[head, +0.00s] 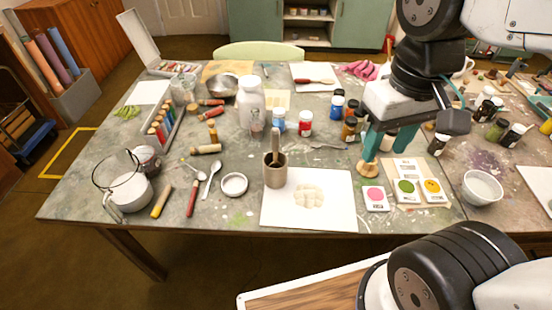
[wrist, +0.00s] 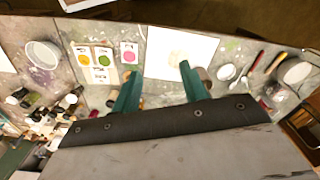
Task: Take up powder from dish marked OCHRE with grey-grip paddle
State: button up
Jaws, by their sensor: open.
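Small square dishes or cards with round colour patches lie at the table's right front. One is orange-yellow (head: 432,185), one green (head: 407,187) and one pink (head: 375,194). Their lettering is too small to read, so I cannot tell which is marked OCHRE. The orange-yellow one (wrist: 80,60) also shows in the wrist view. I cannot make out a paddle with a grey grip. My gripper (head: 388,152) has its green fingers apart above the table, behind the pink patch. In the wrist view my gripper (wrist: 162,70) shows nothing between its fingertips.
A white sheet (head: 335,210) with a pale patch lies at the front middle, with a mortar and pestle (head: 275,172) at its left edge. A white bowl (head: 482,187) stands at right. Jars and bottles crowd the table behind my gripper. Handled tools lie at left.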

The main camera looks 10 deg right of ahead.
aim_at(275, 142)
jog(key=w+a+f, duration=0.3)
jog(key=w+a, duration=0.1)
jog(key=w, duration=0.2)
jog(key=w+a+f+n, duration=0.1)
jog(key=w+a+f, duration=0.2)
jog(key=w, duration=0.4)
jog(key=w+a+f+n, duration=0.1)
jog(key=w+a+f, duration=0.1)
jog(key=w+a, duration=0.3)
jog(key=shift+w+a+f+g, duration=0.15)
jog(key=shift+w+f, duration=0.05)
jog(key=shift+w, duration=0.4)
jog(key=shift+w+a+f+g, duration=0.15)
jog(key=shift+w+f, duration=0.05)
jog(key=shift+w, duration=0.4)
jog(key=shift+w+f, duration=0.1)
jog(key=shift+f, duration=0.05)
jog(key=f, duration=0.7)
jog(key=shift+w+f, duration=0.2)
jog(key=shift+w, duration=0.05)
grip_shut()
